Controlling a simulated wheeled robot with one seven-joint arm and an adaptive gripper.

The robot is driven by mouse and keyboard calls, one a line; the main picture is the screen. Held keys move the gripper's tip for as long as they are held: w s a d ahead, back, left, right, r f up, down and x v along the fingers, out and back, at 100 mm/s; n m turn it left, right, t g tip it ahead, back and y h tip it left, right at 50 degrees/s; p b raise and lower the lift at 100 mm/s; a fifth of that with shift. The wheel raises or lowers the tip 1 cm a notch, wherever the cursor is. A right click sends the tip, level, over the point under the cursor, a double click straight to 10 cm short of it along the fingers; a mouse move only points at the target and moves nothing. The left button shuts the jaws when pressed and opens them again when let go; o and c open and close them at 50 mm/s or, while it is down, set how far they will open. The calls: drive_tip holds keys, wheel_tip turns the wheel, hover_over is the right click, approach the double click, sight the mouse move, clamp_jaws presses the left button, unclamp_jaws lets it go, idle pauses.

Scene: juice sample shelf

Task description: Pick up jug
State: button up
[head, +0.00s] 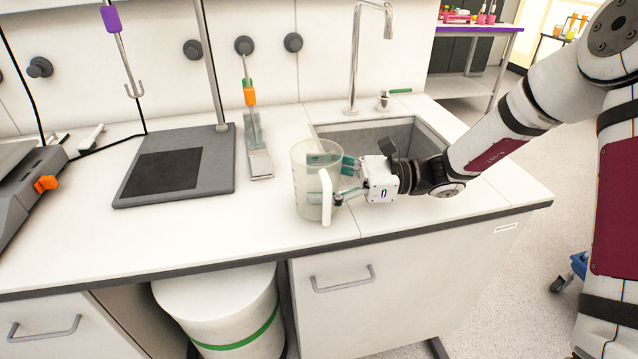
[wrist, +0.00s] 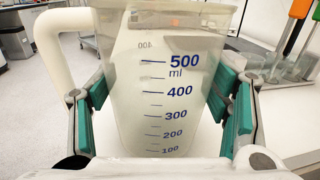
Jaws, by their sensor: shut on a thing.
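The jug (head: 307,185) is a clear, upright measuring jug with a white handle, near the front edge of the white counter left of the sink. In the wrist view the jug (wrist: 170,85) fills the middle, with blue marks up to 500 ml, and its white handle is at the left. My gripper (head: 345,178) reaches it from the right, its green-padded fingers on either side of the jug. In the wrist view my gripper (wrist: 168,108) is shut on the jug's body. Whether the jug's base touches the counter is hard to tell.
The sink (head: 370,132) with a tall tap (head: 354,60) lies behind my gripper. A grey stand base (head: 215,165) and a small holder (head: 259,163) with an orange-handled tool stand to the left. The counter's front middle is clear. A white bin (head: 220,305) stands below.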

wheel_tip(320, 180, up, 9)
drive_tip(key=p, duration=0.1)
drive_tip(key=shift+f, duration=0.2)
idle(0.5)
drive_tip(key=shift+r, duration=0.1)
idle(0.4)
